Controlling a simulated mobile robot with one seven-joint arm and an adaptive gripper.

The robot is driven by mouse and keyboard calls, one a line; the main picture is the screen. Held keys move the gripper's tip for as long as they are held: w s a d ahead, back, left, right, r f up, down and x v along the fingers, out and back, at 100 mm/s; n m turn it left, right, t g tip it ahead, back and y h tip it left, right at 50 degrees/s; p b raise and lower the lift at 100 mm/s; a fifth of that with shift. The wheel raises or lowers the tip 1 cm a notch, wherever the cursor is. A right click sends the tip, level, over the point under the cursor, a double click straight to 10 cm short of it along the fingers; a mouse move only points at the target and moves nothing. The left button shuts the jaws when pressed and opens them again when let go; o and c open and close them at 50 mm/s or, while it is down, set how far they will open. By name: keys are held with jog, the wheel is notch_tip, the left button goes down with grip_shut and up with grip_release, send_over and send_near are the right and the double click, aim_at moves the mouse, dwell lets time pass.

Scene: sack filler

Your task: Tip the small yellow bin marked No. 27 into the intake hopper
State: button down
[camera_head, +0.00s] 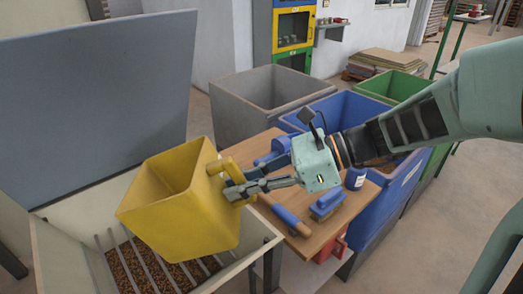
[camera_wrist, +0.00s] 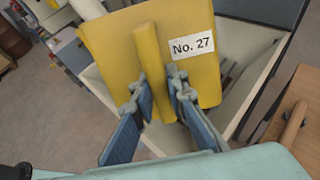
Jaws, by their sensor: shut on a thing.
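The small yellow bin (camera_head: 180,205) is held in the air over the intake hopper, tilted, its open top facing up and to the left in the head view. Its label "No. 27" (camera_wrist: 192,46) shows in the wrist view. My gripper (camera_head: 243,192) is shut on the bin's yellow handle (camera_wrist: 150,75), with a finger on each side of it in the wrist view. The intake hopper (camera_head: 60,255) has pale walls, a bar grate and brown pellets (camera_head: 150,270) under the bars. A large grey lid (camera_head: 95,90) stands open behind it. The inside of the bin looks empty where it shows.
A wooden table (camera_head: 325,230) right of the hopper carries a brush (camera_head: 327,204), a blue-handled tool (camera_head: 285,214) and a small blue container (camera_head: 355,178). Large grey (camera_head: 270,90), blue (camera_head: 395,195) and green (camera_head: 392,86) bins stand behind and beside it.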

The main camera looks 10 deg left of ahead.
aim_at(236, 208)
jog(key=f+y+b, duration=0.1)
jog(key=b, duration=0.1)
jog(key=f+y+b, duration=0.1)
jog(key=f+b, duration=0.1)
jog(key=f+y+b, duration=0.1)
jog(key=f+b, duration=0.1)
jog(key=shift+a+f+g, duration=0.2)
jog(key=shift+a+g, duration=0.1)
jog(key=shift+a, duration=0.05)
jog(key=shift+f+y+b, duration=0.3)
jog(key=shift+y+b, duration=0.3)
jog(key=shift+b, duration=0.1)
jog(key=shift+s, duration=0.15)
